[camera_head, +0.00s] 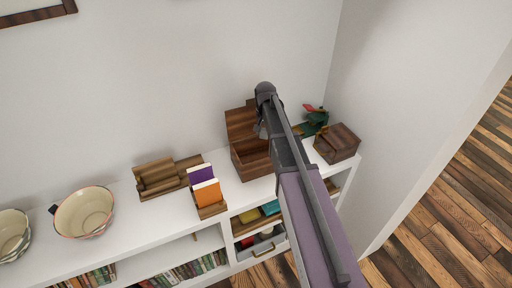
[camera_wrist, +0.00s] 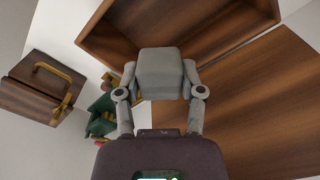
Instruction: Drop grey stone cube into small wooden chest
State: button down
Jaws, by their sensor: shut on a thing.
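The small wooden chest (camera_head: 252,160) stands on the white shelf top with its lid (camera_head: 241,121) raised against the wall. In the wrist view its open inside (camera_wrist: 205,25) fills the top and its lid (camera_wrist: 265,110) the right. My gripper (camera_wrist: 160,71) is shut on the grey stone cube (camera_wrist: 160,80), with a finger on each side. The cube overlaps the chest's edge by the lid in this view; its height above the chest is hard to tell. In the head view my arm hides the cube and part of the chest.
A closed wooden box (camera_head: 337,143) and a green figure (camera_head: 314,121) stand right of the chest. A card holder (camera_head: 211,209), a wooden stand (camera_head: 160,177) and bowls (camera_head: 84,211) are to its left. The wall rises close behind the chest.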

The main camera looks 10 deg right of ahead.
jog(key=shift+f, duration=0.15)
jog(key=shift+f+b, duration=2.85)
jog(key=shift+b, duration=0.1)
jog(key=shift+c, duration=0.6)
grip_release()
jog(key=s+a+r+n+p, duration=0.1)
jog(key=s+r+p, duration=0.3)
jog(key=s, duration=0.8)
jog(key=s+r+n+p, duration=0.4)
jog(key=s, duration=0.7)
jog(key=shift+s+a+r, duration=0.25)
jog(key=shift+s+a, duration=0.1)
